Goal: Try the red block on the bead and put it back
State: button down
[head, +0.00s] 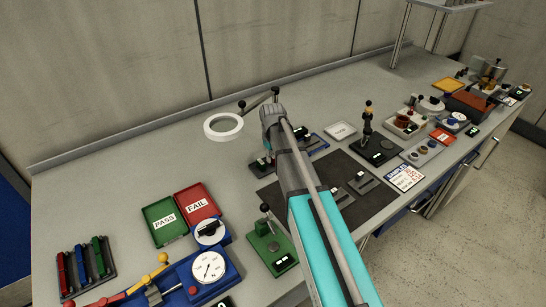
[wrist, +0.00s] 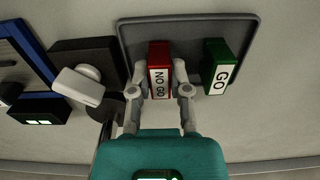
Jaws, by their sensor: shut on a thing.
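The red block (wrist: 159,60), labelled NO GO, stands between the two fingers of my gripper (wrist: 160,82) in the wrist view. The gripper is shut on its sides. The block is over the grey tray (wrist: 191,28); I cannot tell whether it touches the tray. A green block (wrist: 216,66), labelled GO, is on the tray to its right, clear of the fingers. In the head view my arm hides the gripper, the red block and the tray. I cannot make out the bead in either view.
In the wrist view, a dark device with a white knob (wrist: 79,86) stands left of the tray. In the head view, green PASS (head: 163,222) and red FAIL (head: 197,204) trays are left of my arm. A white ring (head: 223,126) stands above the bench, whose back left is bare.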

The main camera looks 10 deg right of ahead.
dwell(0.6)
jog(key=c, duration=0.5)
grip_release()
jog(key=shift+c, duration=0.2)
jog(key=shift+c, duration=1.2)
jog(key=shift+r, duration=0.1)
jog(key=shift+r+p, duration=3.9)
jog(key=shift+p, duration=0.1)
jog(key=shift+s, duration=0.2)
